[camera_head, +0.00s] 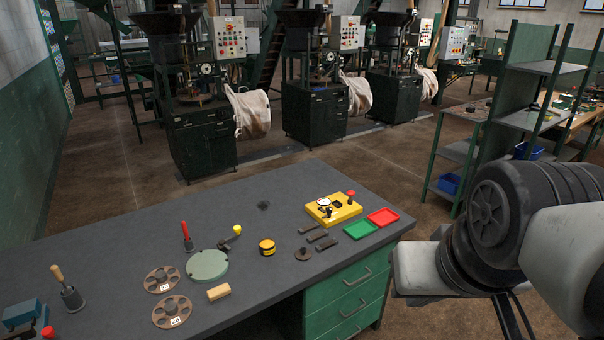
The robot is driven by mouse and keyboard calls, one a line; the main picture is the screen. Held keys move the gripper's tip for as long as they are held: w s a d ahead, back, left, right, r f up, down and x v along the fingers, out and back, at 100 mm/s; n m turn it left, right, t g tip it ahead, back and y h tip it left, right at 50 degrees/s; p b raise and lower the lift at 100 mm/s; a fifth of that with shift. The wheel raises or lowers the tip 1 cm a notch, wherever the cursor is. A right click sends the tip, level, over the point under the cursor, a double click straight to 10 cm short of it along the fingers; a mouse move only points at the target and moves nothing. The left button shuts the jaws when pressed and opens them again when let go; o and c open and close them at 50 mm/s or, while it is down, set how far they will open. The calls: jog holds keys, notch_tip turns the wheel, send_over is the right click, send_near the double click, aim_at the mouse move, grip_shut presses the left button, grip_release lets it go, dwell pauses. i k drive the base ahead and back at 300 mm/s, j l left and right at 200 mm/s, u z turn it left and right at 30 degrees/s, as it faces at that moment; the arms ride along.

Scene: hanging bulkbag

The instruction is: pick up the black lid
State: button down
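No separate thing shows clearly as a black lid. A small dark round piece with a raised middle (303,254) lies on the grey workbench (130,248), right of a small yellow-and-black round tin (267,247). The tin's top looks yellow with a dark band around its side. A dark smudge or flat patch (263,206) lies farther back; I cannot tell what it is. My arm shows at the right, past the bench's right end. My gripper's fingertips do not show.
Near the dark piece lie several dark metal bars (327,243), a yellow fixture (333,209), a green tray (360,230) and a red tray (383,217). A pale green disc (207,265), a wooden block (219,292) and two holed discs (171,311) lie left. The bench's back middle is mostly clear.

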aim_at(303, 254)
jog(key=i+u, duration=0.1)
jog(key=i, duration=0.95)
